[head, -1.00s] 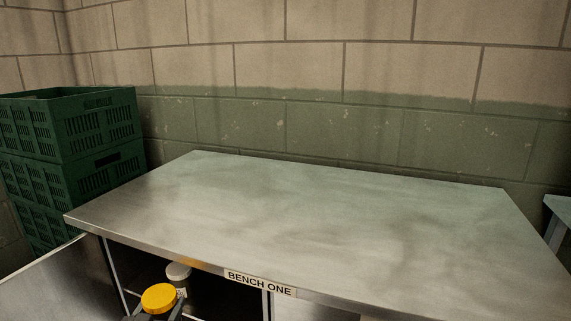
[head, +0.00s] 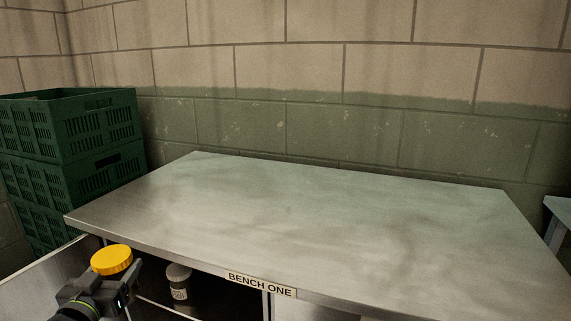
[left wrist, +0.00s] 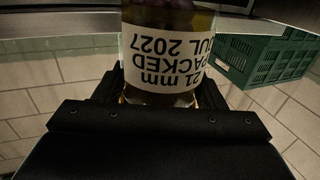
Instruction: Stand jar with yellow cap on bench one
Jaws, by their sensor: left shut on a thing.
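The jar with the yellow cap (head: 111,260) is held by my left gripper (head: 122,282) at the front left of bench one (head: 310,225). In the head view only the cap shows clearly, near the bench's front edge; the gripper hides most of the body. In the left wrist view the jar (left wrist: 168,48) sits between the fingers, with a white label that reads upside down: "21 mm PACKED JUL 2027". The bench top is bare metal, with a "BENCH ONE" label (head: 260,285) on its front edge. My right gripper is not in view.
A second jar with a grey cap (head: 179,272) stands in the open space under the bench top. Stacked green crates (head: 70,130) stand beyond the bench's left end; a crate also shows in the left wrist view (left wrist: 262,60). A block wall is behind.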

